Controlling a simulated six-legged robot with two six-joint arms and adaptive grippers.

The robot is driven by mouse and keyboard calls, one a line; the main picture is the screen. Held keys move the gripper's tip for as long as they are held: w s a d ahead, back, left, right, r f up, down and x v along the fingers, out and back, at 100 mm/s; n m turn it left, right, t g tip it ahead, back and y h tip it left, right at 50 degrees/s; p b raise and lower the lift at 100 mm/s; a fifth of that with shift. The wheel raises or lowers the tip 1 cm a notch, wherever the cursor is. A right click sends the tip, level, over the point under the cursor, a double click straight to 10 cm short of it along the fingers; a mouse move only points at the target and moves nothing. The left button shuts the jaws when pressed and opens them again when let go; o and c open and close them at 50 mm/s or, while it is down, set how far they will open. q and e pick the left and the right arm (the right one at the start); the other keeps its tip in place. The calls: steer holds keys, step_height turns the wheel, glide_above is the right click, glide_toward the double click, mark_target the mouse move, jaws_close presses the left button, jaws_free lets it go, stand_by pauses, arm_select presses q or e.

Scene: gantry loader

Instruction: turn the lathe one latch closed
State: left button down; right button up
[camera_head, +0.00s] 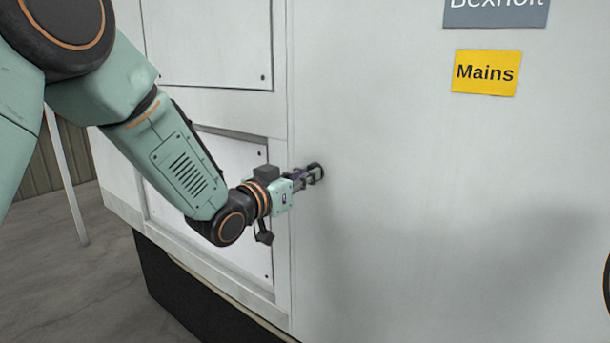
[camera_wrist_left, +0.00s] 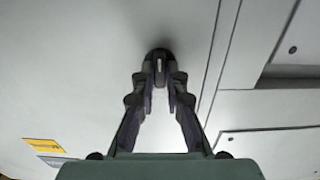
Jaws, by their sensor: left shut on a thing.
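The latch (camera_head: 316,171) is a small black round fitting on the pale grey machine wall, near a vertical panel seam. It also shows in the left wrist view (camera_wrist_left: 157,54), between the fingertips. My left gripper (camera_head: 311,175) reaches it from the left, and its fingers are closed on the latch's raised grip. In the left wrist view the two dark fingers (camera_wrist_left: 160,76) converge on either side of it. The fingers hide part of the latch, so its exact turn is hard to tell. My right gripper is not in view.
The lathe cabinet wall (camera_head: 420,200) is broad and flat right of the latch. A yellow "Mains" label (camera_head: 486,73) and a grey nameplate (camera_head: 495,12) are on it. Recessed screwed panels (camera_head: 215,45) lie to the left. A dark plinth (camera_head: 190,300) runs below. Open floor (camera_head: 50,270) lies left.

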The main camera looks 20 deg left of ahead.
arm_select(q)
steer(key=shift+w+r, duration=0.15)
steer(key=shift+w, duration=0.1)
steer(key=shift+a+n+p, duration=0.15)
steer(key=shift+n+p, duration=3)
steer(key=shift+n, duration=5.75)
steer(key=c, duration=1.4)
jaws_free()
steer(key=shift+a+f, duration=0.1)
steer(key=shift+f, duration=0.1)
steer(key=shift+s, duration=0.1)
